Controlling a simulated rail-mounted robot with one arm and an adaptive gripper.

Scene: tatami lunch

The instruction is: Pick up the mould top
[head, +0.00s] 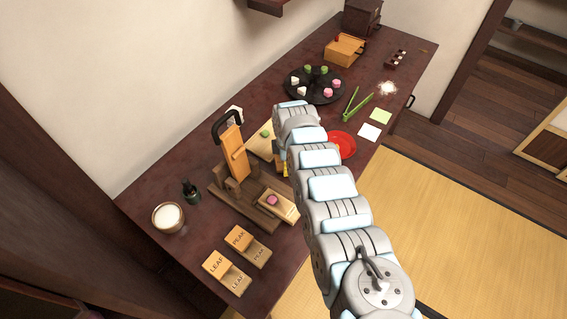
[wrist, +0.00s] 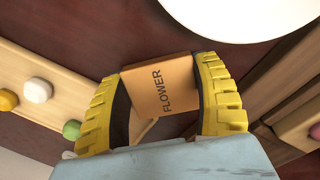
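An orange-tan wooden block marked FLOWER (wrist: 158,90) sits between the two yellow ribbed fingers of my gripper (wrist: 162,68) in the wrist view. One finger stands along each side of it, very close to its edges. I cannot tell whether the fingers press on it. A paler wooden part shows at its lower left. In the head view my arm hides the FLOWER block and most of my gripper; only a bit of yellow shows (head: 285,170). Two other two-part wooden moulds, LEAF (head: 226,271) and PEAK (head: 249,245), lie at the near end of the table.
A wooden press (head: 235,158) with a black handle stands left of my arm. A board (wrist: 62,97) with small coloured balls lies beside my gripper. A large white round thing (wrist: 250,12) is at the top. A red plate (head: 343,143) and green tongs (head: 355,104) lie beyond my arm.

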